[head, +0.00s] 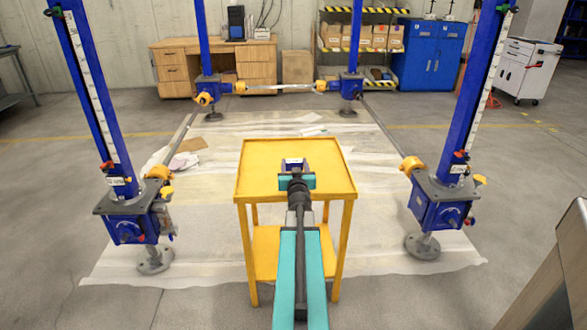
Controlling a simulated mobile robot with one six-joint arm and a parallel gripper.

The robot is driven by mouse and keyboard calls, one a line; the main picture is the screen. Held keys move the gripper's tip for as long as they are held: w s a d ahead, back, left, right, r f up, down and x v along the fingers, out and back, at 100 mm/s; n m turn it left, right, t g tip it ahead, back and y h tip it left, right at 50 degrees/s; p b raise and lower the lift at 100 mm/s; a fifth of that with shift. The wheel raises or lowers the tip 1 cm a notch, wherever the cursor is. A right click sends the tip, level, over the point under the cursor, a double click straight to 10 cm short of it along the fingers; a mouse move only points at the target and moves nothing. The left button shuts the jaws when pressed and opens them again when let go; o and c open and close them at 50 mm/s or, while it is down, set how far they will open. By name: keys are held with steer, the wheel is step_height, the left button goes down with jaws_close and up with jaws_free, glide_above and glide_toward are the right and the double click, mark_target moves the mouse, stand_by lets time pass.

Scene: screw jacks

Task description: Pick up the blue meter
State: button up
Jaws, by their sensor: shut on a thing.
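The blue meter (293,163) shows as a small thing with a pale face and dark blue edges, at the middle of the yellow table (252,188). My gripper (296,173) is at the meter's near side and is shut on it. The gripper and wrist hide the lower part of the meter. I cannot tell whether the meter touches the tabletop or is held just above it.
Blue screw jacks stand around the table, the near ones at left (132,215) and right (441,205). The rest of the tabletop is clear. A pale sheet (210,240) covers the floor. A wooden desk (175,70) and blue cabinet (425,55) stand behind.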

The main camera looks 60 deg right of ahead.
steer(key=shift+r+p, duration=0.3)
steer(key=shift+r, duration=0.45)
steer(key=v, duration=0.5)
steer(key=shift+s+a+f, duration=0.1)
steer(key=shift+a+f, duration=0.05)
steer(key=shift+f, duration=0.05)
steer(key=shift+a+r+p, duration=0.1)
steer(key=shift+r+p, duration=0.05)
steer(key=shift+p, duration=0.9)
steer(key=p, duration=0.3)
steer(key=shift+s+a, duration=0.15)
steer(key=shift+a, duration=0.25)
steer(key=p, duration=0.2)
steer(key=shift+s+a+r+p, duration=0.1)
steer(key=shift+s+a+p, duration=0.15)
steer(key=shift+a+p, duration=0.1)
steer(key=s+p, duration=0.1)
steer(key=p, duration=0.2)
steer(key=shift+a+r, duration=0.1)
steer(key=shift+a, duration=0.25)
steer(key=p+v, duration=0.7)
steer(key=p, duration=0.6)
steer(key=shift+a, duration=0.3)
